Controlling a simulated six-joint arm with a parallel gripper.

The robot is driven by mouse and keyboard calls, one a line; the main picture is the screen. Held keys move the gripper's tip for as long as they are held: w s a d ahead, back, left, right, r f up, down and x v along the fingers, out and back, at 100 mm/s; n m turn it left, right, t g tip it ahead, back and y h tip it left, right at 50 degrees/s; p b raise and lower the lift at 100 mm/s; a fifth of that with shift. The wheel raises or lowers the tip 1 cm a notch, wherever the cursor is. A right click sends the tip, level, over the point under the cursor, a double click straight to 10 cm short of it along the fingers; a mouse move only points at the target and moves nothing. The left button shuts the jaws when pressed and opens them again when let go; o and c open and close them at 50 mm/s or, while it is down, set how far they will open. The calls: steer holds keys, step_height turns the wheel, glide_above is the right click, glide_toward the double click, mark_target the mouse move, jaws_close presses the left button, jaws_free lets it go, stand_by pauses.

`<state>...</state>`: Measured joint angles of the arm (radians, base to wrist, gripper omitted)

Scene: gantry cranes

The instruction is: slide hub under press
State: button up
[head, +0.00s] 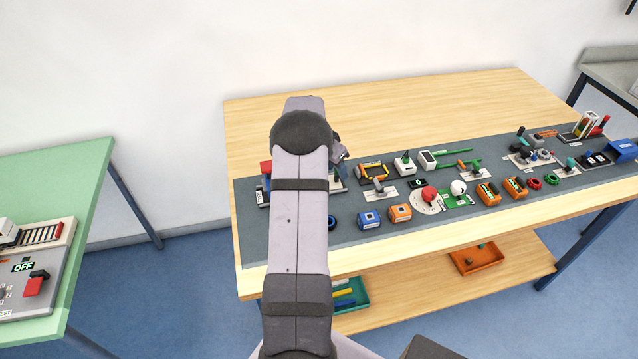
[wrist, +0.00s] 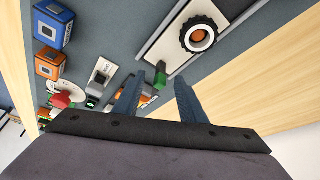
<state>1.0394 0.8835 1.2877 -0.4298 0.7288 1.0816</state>
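My gripper (wrist: 160,79) shows in the wrist view with its two blue-grey fingers apart and nothing held between them. A round black ribbed hub (wrist: 188,34) with a white ring and orange centre sits on a pale plate (wrist: 165,56) between rails, beyond and to the right of the fingertips. The fingers are apart from it. In the head view my arm hides the hub and most of my gripper.
A blue box (head: 369,220) and an orange box (head: 400,213) stand on the grey mat (head: 300,243) right of my arm. Several levers, switches and a red knob (head: 429,194) fill the mat further right. The wooden table (head: 430,105) is clear behind the mat.

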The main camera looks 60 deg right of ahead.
steer(key=c, duration=0.9)
steer(key=shift+w+a, duration=0.1)
steer(key=shift+w+a+b, duration=2.1)
steer(key=shift+w+a, duration=2)
steer(key=o, duration=0.8)
step_height(320, 180, up, 7)
steer(key=p, duration=0.4)
